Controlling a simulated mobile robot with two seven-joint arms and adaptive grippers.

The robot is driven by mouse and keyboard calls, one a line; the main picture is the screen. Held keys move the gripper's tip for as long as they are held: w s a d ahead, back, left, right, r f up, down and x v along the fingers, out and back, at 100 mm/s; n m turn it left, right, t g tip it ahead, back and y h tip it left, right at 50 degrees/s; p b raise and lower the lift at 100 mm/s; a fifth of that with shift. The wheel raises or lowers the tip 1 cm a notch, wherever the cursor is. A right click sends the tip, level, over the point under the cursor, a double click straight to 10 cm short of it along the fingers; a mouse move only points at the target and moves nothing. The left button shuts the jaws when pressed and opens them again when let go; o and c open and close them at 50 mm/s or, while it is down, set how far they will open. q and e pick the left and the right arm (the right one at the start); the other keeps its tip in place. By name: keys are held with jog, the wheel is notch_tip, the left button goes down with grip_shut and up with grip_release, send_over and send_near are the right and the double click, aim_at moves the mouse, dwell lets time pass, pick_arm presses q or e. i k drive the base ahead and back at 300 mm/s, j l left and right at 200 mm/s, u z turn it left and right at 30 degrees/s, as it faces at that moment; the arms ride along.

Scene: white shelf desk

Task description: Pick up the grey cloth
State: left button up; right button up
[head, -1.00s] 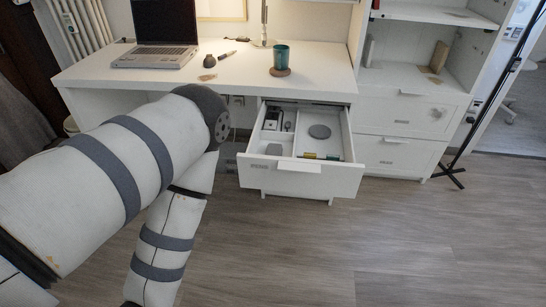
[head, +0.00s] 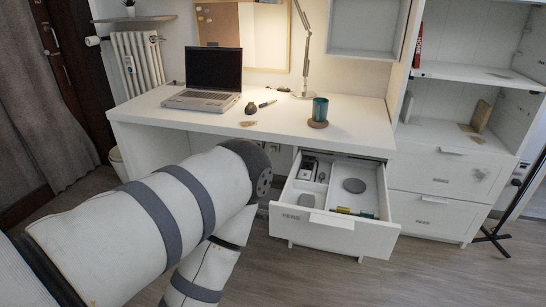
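I cannot clearly make out a grey cloth in the head view. My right arm and gripper are not in view.
The white desk (head: 180,122) carries a laptop (head: 207,79), a teal cup (head: 320,109) on a round brown coaster, a dark small object (head: 250,108) and a lamp (head: 304,60). White shelves (head: 450,110) stand at right. The floor in front of the drawer looks clear.

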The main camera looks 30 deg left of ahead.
aim_at(305, 200)
jog(key=i+u, duration=0.3)
jog(key=i, duration=0.35)
jog(key=i+u, duration=0.3)
jog(key=i, duration=0.35)
